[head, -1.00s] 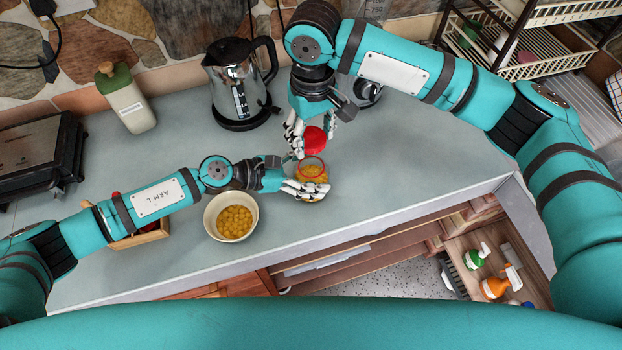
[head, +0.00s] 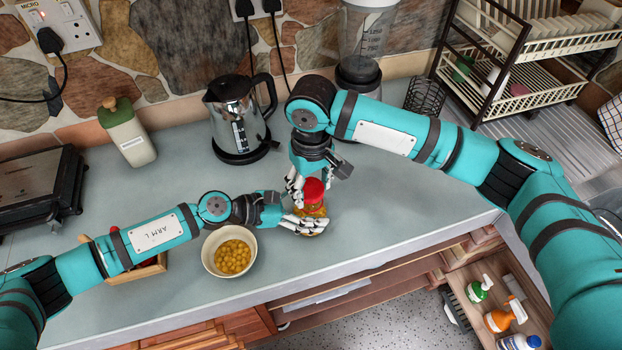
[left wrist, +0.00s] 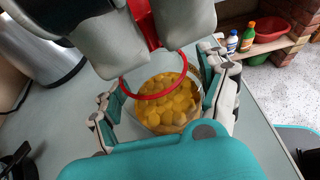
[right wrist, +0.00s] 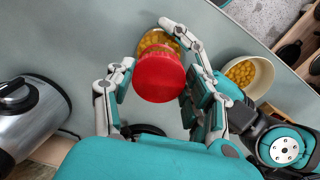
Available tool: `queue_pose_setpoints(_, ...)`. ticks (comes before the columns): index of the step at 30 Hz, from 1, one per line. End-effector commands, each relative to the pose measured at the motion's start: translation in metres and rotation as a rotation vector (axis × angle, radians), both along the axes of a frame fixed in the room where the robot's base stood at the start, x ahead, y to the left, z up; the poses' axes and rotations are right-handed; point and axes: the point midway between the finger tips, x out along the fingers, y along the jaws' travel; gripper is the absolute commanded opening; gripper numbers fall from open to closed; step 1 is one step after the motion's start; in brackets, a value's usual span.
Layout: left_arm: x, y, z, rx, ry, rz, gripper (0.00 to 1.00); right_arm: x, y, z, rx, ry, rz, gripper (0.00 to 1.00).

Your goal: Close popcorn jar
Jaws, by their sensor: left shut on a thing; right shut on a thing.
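The clear popcorn jar (head: 316,211), holding yellow kernels, stands on the counter. My left gripper (head: 305,223) is shut around its side; the jar also shows in the left wrist view (left wrist: 166,108). My right gripper (head: 299,186) is shut on the red lid (head: 313,190) above the jar. In the right wrist view the lid (right wrist: 158,76) hides part of the jar. I cannot tell whether lid and rim touch.
A white bowl of yellow kernels (head: 229,251) stands near the counter's front edge, close to my left arm. A kettle (head: 238,120) stands behind, with a green-topped bottle (head: 128,132) to its left. A wooden box (head: 140,271) sits under my left arm.

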Motion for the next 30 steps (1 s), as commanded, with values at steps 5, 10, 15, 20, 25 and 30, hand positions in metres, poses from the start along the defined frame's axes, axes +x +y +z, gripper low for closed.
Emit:
queue_pose_setpoints(5,0.001,0.001,0.000,0.001,-0.004,0.002,0.19,0.000,0.000,0.001,0.000,-0.001,0.000,0.37)
queue_pose_setpoints(10,0.001,0.001,0.000,0.001,-0.004,0.002,0.19,0.000,0.000,0.001,0.000,-0.001,0.000,0.37)
queue_pose_setpoints(15,0.001,0.001,0.000,0.001,-0.004,0.002,0.19,0.000,0.000,-0.002,0.000,0.000,0.000,0.37)
queue_pose_setpoints(20,0.001,0.001,0.000,0.001,-0.004,0.002,0.19,0.000,0.000,-0.012,0.000,-0.001,0.003,0.37)
queue_pose_setpoints(25,0.001,0.001,0.000,0.001,-0.004,0.002,0.19,0.001,0.001,-0.017,0.001,-0.003,0.004,0.37)
queue_pose_setpoints(30,0.001,0.001,0.000,0.001,-0.004,0.002,0.19,0.001,0.001,-0.017,0.001,-0.003,0.004,0.37)
